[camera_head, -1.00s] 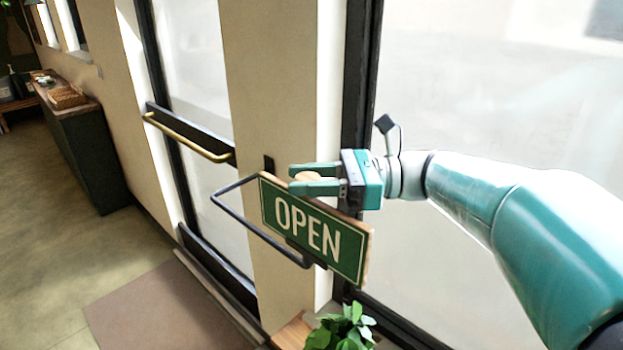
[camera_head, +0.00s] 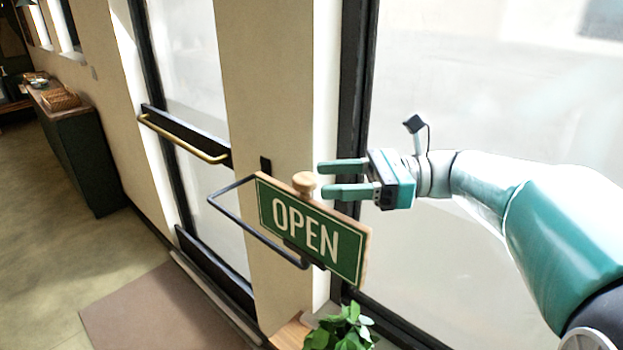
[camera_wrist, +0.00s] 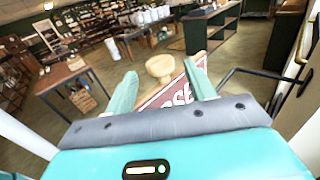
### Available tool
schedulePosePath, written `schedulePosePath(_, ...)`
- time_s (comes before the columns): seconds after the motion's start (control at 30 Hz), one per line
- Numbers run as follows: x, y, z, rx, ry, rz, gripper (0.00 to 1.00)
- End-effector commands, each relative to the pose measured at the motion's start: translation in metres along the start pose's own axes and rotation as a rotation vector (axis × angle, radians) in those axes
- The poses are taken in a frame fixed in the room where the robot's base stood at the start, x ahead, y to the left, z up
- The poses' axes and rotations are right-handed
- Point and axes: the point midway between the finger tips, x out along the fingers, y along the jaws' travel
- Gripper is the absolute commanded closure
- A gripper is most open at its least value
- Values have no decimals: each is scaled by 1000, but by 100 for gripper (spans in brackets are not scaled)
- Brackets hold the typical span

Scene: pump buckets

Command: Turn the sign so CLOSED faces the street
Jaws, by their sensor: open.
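The sign (camera_head: 311,233) hangs in a dark metal bracket (camera_head: 240,222) beside the door, and its green OPEN face is toward my head camera. A round wooden knob (camera_head: 304,182) stands on its top edge. In the wrist view the knob (camera_wrist: 160,67) shows ahead, between the two fingers (camera_wrist: 162,88).
A door with a brass push bar (camera_head: 185,138) is left of the bracket. A potted plant (camera_head: 342,328) sits below the sign. A large window is behind my arm. The wrist view shows a wooden table (camera_wrist: 62,75) and shelves across the room.

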Motion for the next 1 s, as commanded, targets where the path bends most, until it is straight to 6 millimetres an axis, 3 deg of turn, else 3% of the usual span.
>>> schedulePosePath(0.27,-65,-1,-1,1,1,-5,45)
schedulePosePath(0.6,-85,0,0,0,1,-3,45)
schedulePosePath(1.0,-88,0,0,0,1,0,45)
